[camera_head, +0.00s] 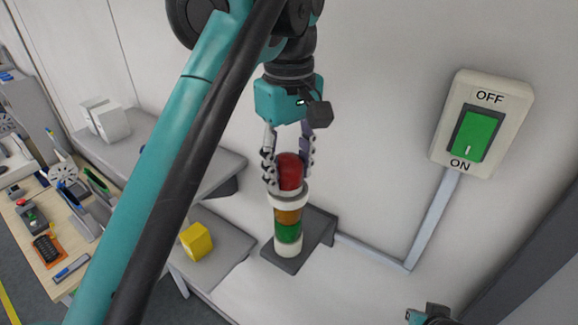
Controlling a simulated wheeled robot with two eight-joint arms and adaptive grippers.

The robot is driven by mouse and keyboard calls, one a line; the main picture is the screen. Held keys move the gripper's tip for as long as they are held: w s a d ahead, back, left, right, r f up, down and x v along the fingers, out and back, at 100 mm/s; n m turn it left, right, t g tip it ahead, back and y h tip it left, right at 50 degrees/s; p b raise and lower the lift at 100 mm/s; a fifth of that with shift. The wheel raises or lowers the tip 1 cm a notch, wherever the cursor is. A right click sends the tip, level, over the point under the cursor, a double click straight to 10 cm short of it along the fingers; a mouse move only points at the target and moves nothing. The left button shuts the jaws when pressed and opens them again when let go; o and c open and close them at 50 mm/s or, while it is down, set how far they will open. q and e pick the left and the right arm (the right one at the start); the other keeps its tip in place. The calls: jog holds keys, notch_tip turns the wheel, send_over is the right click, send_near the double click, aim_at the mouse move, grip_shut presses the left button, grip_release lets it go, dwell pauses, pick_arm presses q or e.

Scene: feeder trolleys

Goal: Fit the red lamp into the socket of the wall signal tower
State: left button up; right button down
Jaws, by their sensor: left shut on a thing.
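The wall signal tower (288,233) stands upright on a dark grey wall bracket, with a white base, a green section, an orange section and a white ring at the top. The red lamp (290,172) is at the top of the tower, upright and in line with it. Its lower edge meets the white ring (289,199); I cannot tell whether it is seated in the socket, which is hidden. My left gripper (289,176) points down from above and is shut on the red lamp, one finger on each side. Part of my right gripper (432,316) shows at the bottom edge; its fingers are unclear.
The dark bracket (324,225) sticks out from the wall. A switch box (481,124) with a green ON/OFF rocker is on the right, with a conduit (430,225) running to the bracket. A yellow cube (196,241) sits on a grey shelf (222,262) at left. A cluttered bench (50,262) is farther left.

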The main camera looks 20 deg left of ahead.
pick_arm(q)
jog(key=shift+f+b, duration=0.45)
jog(key=shift+f, duration=0.35)
jog(key=o, duration=1.2)
jog(key=shift+o, duration=0.2)
jog(key=shift+r, duration=0.1)
